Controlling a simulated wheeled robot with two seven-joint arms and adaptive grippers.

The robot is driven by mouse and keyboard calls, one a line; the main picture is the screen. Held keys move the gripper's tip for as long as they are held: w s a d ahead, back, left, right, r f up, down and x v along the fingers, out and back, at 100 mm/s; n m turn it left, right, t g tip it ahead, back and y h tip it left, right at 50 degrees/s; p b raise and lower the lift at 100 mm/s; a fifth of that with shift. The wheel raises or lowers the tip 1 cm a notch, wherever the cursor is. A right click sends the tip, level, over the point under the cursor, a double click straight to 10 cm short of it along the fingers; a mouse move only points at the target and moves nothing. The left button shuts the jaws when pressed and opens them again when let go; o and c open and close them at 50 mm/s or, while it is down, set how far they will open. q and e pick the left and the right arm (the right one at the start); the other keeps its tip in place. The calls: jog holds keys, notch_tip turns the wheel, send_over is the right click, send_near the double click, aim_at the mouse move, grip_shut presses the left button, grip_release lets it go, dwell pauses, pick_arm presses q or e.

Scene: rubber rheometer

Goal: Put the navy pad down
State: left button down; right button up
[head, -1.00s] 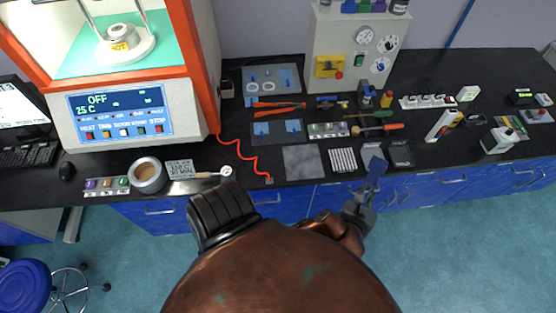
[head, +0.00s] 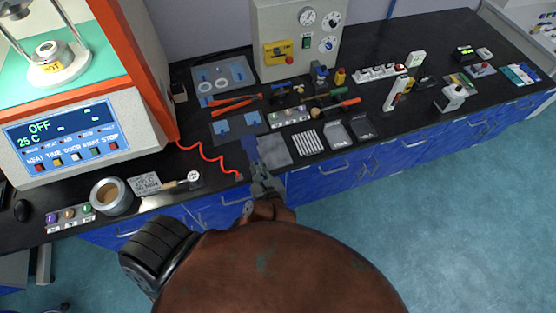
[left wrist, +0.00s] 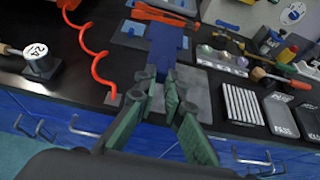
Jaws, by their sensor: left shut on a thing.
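My left gripper (head: 262,182) is shut on the navy pad (head: 249,146), a thin dark blue piece that sticks out past the fingertips. In the left wrist view the green-sided fingers (left wrist: 166,92) pinch the near end of the pad (left wrist: 165,48). The pad overlaps the left edge of a flat grey plate (head: 276,152), and its far end reaches toward a dark tray with light blue squares (head: 237,128). I cannot tell whether the pad touches the bench or hangs just above it. My right gripper is not in view.
A striped plate (head: 308,143) and two dark trays (head: 338,134) (head: 363,126) lie right of the grey plate. A red coiled cord (head: 208,158) runs on the left. Orange-handled tools (head: 235,102) and a button strip (head: 290,115) lie behind. The bench's front edge is close.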

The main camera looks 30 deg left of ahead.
aim_at(279, 159)
pick_arm(q)
jog(key=w+d+f, duration=0.1)
jog(key=w+f, duration=0.1)
jog(key=w, duration=0.1)
jog(key=w+f, duration=0.3)
jog(key=w, duration=0.1)
jog(key=w+d+f, duration=0.1)
jog(key=w+f, duration=0.1)
jog(key=w, duration=0.1)
jog(key=shift+w+d+f+b, duration=0.3)
jog(key=shift+w+f, duration=0.5)
jog(key=shift+f, duration=0.1)
jog(key=shift+w+d+f, duration=0.1)
jog(key=shift+f, duration=1.65)
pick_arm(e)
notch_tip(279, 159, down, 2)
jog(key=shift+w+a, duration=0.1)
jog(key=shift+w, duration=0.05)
pick_arm(q)
jog(key=shift+d, duration=0.1)
jog(key=shift+f+b, duration=0.45)
jog(key=shift+f, duration=0.1)
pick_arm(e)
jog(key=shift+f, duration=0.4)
pick_arm(q)
jog(key=shift+f, duration=0.1)
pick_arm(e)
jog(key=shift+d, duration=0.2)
